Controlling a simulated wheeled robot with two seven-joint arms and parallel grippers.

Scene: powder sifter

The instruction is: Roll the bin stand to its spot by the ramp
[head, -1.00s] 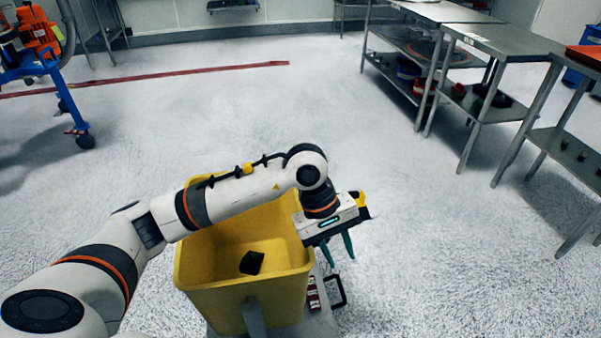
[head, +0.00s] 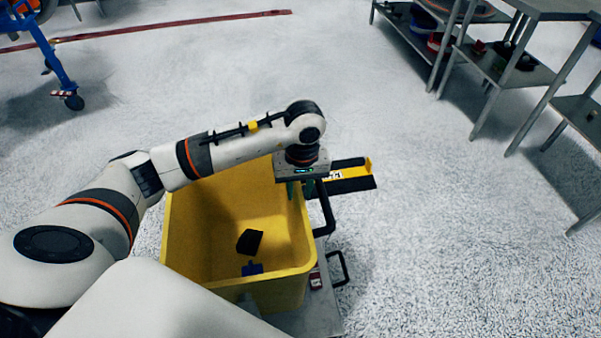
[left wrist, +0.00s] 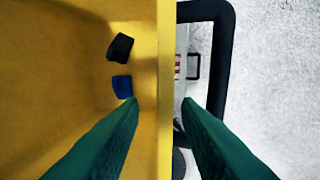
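The bin stand is a grey base (head: 318,312) under a yellow bin (head: 185,235). A black handle loop (head: 328,212) rises at its right side and also shows in the left wrist view (left wrist: 222,70). My left gripper (head: 300,190) is at the bin's right rim, fingers pointing down. In the left wrist view its green fingers (left wrist: 160,108) are apart, one inside the bin and one outside, with the yellow wall (left wrist: 166,60) between them and visible gaps. My right gripper is not in view. I cannot make out the ramp.
A black piece (head: 249,241) and a blue piece (head: 252,268) lie in the bin. Metal shelf tables (head: 515,70) stand at the right. A blue wheeled frame (head: 55,70) is at the upper left, near a red floor line (head: 170,27). The middle floor is clear.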

